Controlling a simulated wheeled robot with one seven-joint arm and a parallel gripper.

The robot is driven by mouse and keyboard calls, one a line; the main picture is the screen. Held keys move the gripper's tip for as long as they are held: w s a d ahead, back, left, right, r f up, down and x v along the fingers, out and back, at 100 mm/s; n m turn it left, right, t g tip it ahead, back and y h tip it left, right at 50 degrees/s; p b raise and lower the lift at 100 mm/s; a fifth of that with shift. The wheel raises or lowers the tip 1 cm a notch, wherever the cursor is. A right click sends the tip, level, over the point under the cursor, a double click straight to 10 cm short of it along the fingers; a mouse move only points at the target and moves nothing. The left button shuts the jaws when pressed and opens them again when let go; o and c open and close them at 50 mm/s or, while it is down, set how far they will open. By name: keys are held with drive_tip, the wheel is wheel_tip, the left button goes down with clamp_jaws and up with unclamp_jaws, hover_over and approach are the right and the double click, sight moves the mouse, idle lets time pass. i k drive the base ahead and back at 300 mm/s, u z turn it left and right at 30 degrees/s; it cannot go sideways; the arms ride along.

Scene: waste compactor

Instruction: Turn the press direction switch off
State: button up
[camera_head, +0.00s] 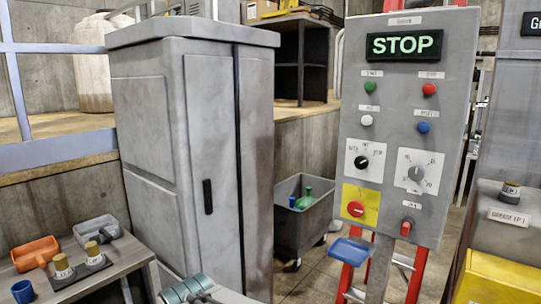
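The small labels are too blurred to tell which is the press direction switch. Nothing touches any of these controls. My gripper is not clearly visible.
Green (369,87), red (429,89), white (367,120) and blue (424,127) buttons sit above the switches. A tall grey cabinet (205,120) stands left; a bin (301,232) is behind. A blue tray (349,252) juts below the panel. A teal-and-grey part shows at bottom.

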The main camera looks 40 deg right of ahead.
sight(361, 162)
drive_tip(key=i, duration=1.45)
drive_tip(key=z, duration=3.8)
